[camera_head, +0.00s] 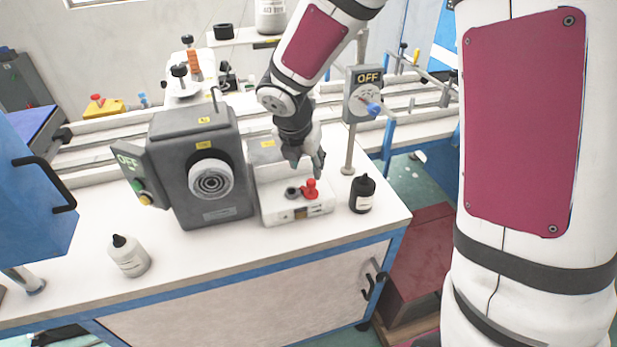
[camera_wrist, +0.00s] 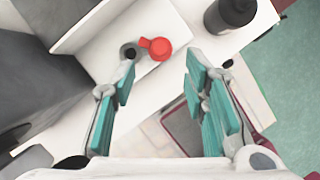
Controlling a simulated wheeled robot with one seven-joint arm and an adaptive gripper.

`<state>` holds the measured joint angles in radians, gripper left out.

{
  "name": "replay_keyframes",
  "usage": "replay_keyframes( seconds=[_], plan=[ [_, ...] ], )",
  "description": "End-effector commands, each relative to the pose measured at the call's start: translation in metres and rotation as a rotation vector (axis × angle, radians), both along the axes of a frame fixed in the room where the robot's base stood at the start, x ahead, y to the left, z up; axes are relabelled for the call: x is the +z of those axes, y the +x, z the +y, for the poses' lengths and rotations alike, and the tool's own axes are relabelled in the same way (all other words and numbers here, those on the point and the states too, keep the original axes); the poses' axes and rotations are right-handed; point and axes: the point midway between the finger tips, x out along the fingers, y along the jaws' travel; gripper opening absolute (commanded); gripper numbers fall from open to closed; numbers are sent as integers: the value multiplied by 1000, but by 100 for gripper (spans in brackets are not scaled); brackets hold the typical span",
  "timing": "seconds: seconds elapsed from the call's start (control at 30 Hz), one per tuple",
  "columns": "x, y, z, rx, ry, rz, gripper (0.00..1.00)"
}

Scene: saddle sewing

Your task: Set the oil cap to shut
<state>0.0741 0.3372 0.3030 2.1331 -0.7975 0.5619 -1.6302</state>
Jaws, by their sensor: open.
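The oil cap, a red cap (camera_head: 311,188), sits on top of a white box (camera_head: 295,213) on the workbench. A dark round opening (camera_head: 292,193) lies just left of it. In the wrist view the red cap (camera_wrist: 160,48) has a short tab pointing left toward the dark ring (camera_wrist: 131,51), so the cap appears beside the opening rather than over it. My gripper (camera_head: 305,170) is above the box, close over the cap. In the wrist view its teal-padded fingers (camera_wrist: 163,85) are spread apart with nothing between them. The cap lies beyond the fingertips.
A grey machine (camera_head: 197,165) with a round dial stands left of the box. A black bottle (camera_head: 362,194) stands close on the right, near the bench edge. A white bottle (camera_head: 129,256) is at front left. A switch post (camera_head: 363,93) reading OFF rises behind right.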

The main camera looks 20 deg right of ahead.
Motion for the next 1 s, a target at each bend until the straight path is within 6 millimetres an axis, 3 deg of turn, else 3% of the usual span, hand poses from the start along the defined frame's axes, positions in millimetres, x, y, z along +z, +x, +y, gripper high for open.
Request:
replay_keyframes(
  seconds=[0.2, 0.4, 0.87, 1.0],
  plan=[
    [-42, 13, -9, 0, 0, 4, 40],
    [-67, 22, -16, -2, -1, 2, 40],
    [-78, 25, -20, -3, 1, -1, 40],
    [-78, 25, -20, -3, 1, -1, 13]
  ],
)
